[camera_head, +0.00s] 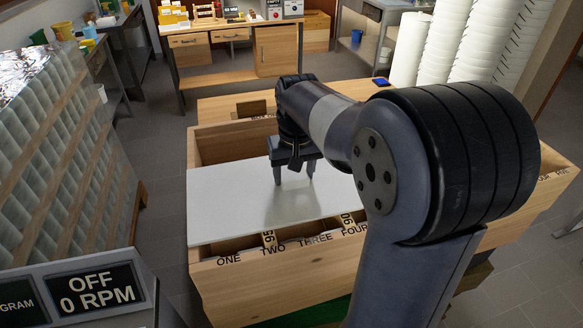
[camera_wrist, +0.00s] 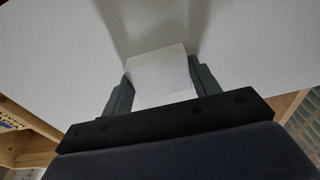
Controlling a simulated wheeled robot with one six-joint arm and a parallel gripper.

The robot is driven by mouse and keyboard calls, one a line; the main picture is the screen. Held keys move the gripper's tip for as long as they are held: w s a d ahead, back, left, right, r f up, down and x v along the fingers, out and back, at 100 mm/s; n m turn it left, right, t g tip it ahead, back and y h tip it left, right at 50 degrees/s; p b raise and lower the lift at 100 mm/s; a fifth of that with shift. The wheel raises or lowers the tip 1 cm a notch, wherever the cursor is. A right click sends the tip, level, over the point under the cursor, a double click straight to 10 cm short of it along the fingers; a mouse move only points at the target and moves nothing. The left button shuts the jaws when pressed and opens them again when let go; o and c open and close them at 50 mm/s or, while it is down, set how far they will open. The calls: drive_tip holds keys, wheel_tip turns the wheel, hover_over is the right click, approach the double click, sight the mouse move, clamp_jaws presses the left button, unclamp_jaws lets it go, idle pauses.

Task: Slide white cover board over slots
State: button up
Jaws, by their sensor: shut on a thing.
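The white cover board (camera_head: 225,200) lies flat across the left part of a wooden box (camera_head: 240,282) with slots labelled ONE, TWO, THREE and FOUR along the front. My gripper (camera_head: 294,178) points down at the middle of the board. In the wrist view, the fingers of my gripper (camera_wrist: 162,88) are shut on a white block-shaped grip (camera_wrist: 160,75) that stands on the board (camera_wrist: 240,45). The grip is hidden or too pale to make out in the head view. My arm hides much of the box's right side.
A glass-fronted rack (camera_head: 60,150) stands at the left. A sign (camera_head: 95,290) reads OFF 0 RPM. A wooden workbench (camera_head: 215,75) is at the back, and white stacks (camera_head: 455,45) stand at the back right. An open box section (camera_head: 225,145) shows behind the board.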

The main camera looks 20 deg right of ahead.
sight(298, 193)
drive_tip(key=shift+s+b, duration=0.35)
drive_tip(key=shift+s, duration=1.55)
drive_tip(key=o, duration=1.3)
wheel_tip(298, 193, up, 11)
drive_tip(key=s, duration=0.1)
drive_tip(key=shift+s, duration=0.15)
drive_tip(key=shift+f, duration=0.25)
